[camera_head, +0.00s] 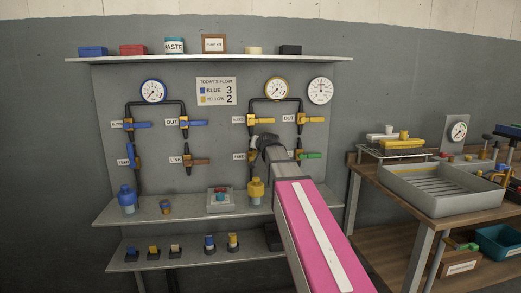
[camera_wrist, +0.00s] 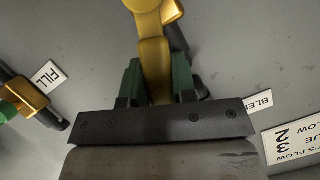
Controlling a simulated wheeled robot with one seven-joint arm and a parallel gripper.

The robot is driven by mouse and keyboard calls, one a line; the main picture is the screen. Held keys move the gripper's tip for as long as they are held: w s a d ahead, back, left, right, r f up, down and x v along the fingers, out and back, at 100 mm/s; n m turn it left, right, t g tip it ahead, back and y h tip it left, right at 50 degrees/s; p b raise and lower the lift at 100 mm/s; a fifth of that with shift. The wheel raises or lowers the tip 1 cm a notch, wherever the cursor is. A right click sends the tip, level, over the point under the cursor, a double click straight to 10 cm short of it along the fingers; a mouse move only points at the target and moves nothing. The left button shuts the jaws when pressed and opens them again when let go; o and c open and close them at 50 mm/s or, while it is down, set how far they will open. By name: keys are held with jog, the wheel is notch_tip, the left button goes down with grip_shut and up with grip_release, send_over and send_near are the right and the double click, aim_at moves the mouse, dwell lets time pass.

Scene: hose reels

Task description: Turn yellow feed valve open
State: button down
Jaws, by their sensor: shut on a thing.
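The yellow feed valve (camera_head: 252,156) is on the lower left of the yellow pipe loop, under the yellow-rimmed gauge (camera_head: 276,89). My gripper (camera_head: 263,142) is up against the panel there and covers most of its handle. In the wrist view my gripper (camera_wrist: 158,82) has its green fingers shut around a yellow handle (camera_wrist: 155,62), which runs upright in that picture into a yellow body at the top edge. The label of the held valve is too small to read in the head view, and its far side is hidden.
A green-handled valve (camera_head: 309,155) is close on the right; a FILL label (camera_wrist: 47,77) shows in the wrist view. Yellow-handled valves (camera_head: 262,120) sit above. Blue-loop valves (camera_head: 135,125) are to the left. A shelf (camera_head: 180,213) runs below, and a workbench (camera_head: 392,192) stands right.

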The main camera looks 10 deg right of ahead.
jog(key=shift+a+r+n+h, duration=0.2)
jog(key=shift+a+n+h, duration=0.8)
jog(key=shift+a+n, duration=0.3)
jog(key=c, duration=0.9)
grip_release()
jog(key=v, duration=1)
jog(key=shift+s+r, duration=0.2)
jog(key=shift+s, duration=0.15)
